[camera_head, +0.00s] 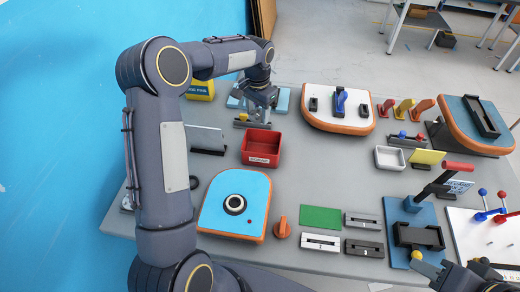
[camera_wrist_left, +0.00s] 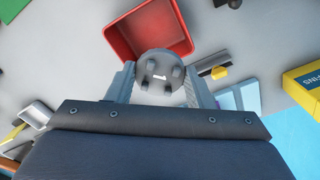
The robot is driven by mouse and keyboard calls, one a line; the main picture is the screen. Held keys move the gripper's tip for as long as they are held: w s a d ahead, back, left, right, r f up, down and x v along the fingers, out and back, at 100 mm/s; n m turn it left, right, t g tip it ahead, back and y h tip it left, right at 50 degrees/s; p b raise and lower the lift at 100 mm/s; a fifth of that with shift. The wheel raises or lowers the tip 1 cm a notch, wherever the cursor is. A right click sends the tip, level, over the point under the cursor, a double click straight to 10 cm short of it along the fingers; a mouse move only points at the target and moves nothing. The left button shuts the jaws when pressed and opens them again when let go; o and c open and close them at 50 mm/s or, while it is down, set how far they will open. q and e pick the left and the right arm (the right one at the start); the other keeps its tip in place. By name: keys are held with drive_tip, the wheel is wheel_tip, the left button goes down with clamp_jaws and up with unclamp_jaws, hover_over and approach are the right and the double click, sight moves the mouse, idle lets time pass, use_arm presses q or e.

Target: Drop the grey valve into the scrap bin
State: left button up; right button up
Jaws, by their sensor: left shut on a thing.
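The grey valve (camera_wrist_left: 158,78) is a round disc with several short pegs, held between both fingers of my left gripper (camera_wrist_left: 160,92) in the left wrist view. In the head view my left gripper (camera_head: 262,98) is above the back of the table, and I cannot make out the valve there. The scrap bin (camera_head: 262,142) is an open red box with a white label, just in front of the gripper. The bin also shows in the left wrist view (camera_wrist_left: 118,38), partly behind the valve. My right gripper (camera_head: 455,274) is at the lower right; its jaw opening is unclear.
A grey stand with a yellow knob (camera_head: 243,118) is close to my left gripper. A white board (camera_head: 325,112) and a white tray (camera_head: 389,157) are to the right.

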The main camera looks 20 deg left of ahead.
use_arm(q)
wheel_tip(320, 180, down, 4)
drive_tip(key=b, duration=0.2)
drive_tip(key=shift+f+b, duration=0.25)
drive_tip(key=shift+b, duration=0.1)
drive_tip(key=o, duration=1)
drive_tip(key=shift+o, duration=0.2)
drive_tip(key=shift+r, duration=0.15)
wheel_tip(320, 180, up, 8)
drive_tip(key=shift+f+b, duration=0.2)
drive_tip(key=shift+b, duration=0.35)
drive_tip(key=shift+s+f, duration=0.1)
